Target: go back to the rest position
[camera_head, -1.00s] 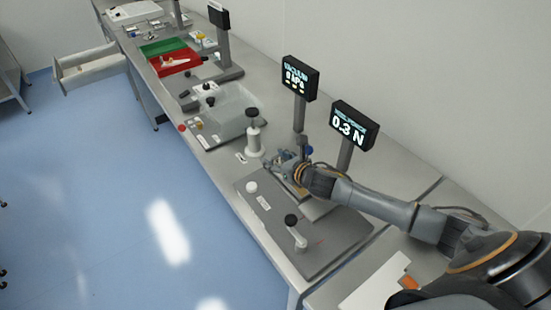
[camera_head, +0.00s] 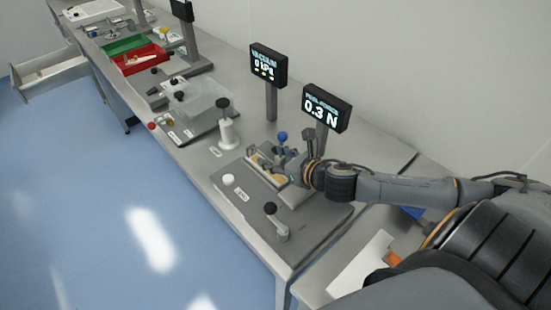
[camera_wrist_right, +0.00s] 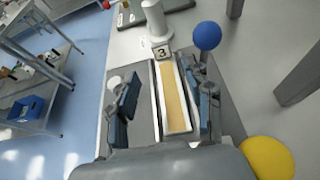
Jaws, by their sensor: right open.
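My right gripper (camera_head: 278,163) is over the grey plate fixture (camera_head: 310,228) on the bench, below the force display. In the right wrist view my right gripper (camera_wrist_right: 168,98) has its two blue-padded fingers spread apart. A tan strip in a light-edged channel (camera_wrist_right: 174,92) lies between the fingers in that view; I see no contact with it. In the head view the gripper partly hides this channel. My left gripper is not in view.
A force display (camera_head: 325,108) reads 0.3 N and a vacuum display (camera_head: 268,65) reads 0 kPa. A black-knobbed white post (camera_head: 228,130) and a crank handle (camera_head: 276,222) stand near the gripper. A red tray (camera_head: 140,62) is farther along. The blue floor is clear.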

